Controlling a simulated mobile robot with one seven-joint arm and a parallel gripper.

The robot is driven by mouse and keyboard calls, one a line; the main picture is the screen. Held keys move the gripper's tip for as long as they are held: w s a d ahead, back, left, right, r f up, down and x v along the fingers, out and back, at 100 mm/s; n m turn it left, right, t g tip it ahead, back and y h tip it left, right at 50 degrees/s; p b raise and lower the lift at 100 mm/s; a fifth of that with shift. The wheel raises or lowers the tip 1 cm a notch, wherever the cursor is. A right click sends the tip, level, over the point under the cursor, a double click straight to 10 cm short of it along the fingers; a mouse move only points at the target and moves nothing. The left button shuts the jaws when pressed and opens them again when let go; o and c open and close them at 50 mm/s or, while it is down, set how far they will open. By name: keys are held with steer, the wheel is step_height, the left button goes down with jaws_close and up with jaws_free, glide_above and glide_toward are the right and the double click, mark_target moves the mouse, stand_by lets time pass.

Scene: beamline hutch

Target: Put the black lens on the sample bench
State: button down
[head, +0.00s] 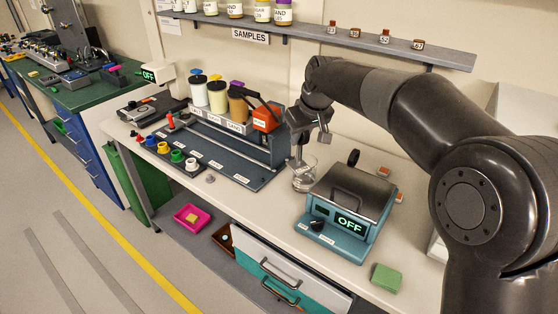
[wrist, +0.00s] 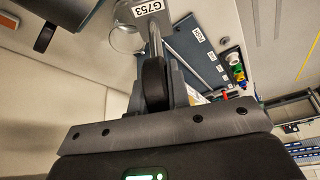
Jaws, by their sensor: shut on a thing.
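My gripper (head: 308,138) is above the white-topped bench (head: 400,225) under the SAMPLES sign. In the wrist view, it is shut on a dark rounded piece seen edge-on, which looks like the black lens (wrist: 154,85). A thin metal post (wrist: 154,38) runs down from it, with a label reading G753 near its far end. In the head view the post (head: 298,153) hangs by a clear glass beaker (head: 305,178). My fingers hide the lens there. Whether the post's foot touches the bench I cannot tell.
A teal device (head: 345,225) reading OFF stands right of the beaker. A black round piece (head: 353,158) stands behind it. A dark rack (head: 225,150) with bottles and coloured caps is at left. A green block (head: 386,277) lies near the front edge. A shelf (head: 340,35) runs above.

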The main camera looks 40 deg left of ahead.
steer(key=s+a+f, duration=0.4)
steer(key=a+f, duration=0.2)
steer(key=a, duration=0.1)
step_height(320, 180, down, 9)
steer(key=shift+f, duration=0.15)
steer(key=shift+d+f, duration=0.1)
steer(key=c, duration=1.4)
jaws_free()
steer(key=shift+f, duration=0.1)
steer(key=shift+o, duration=0.2)
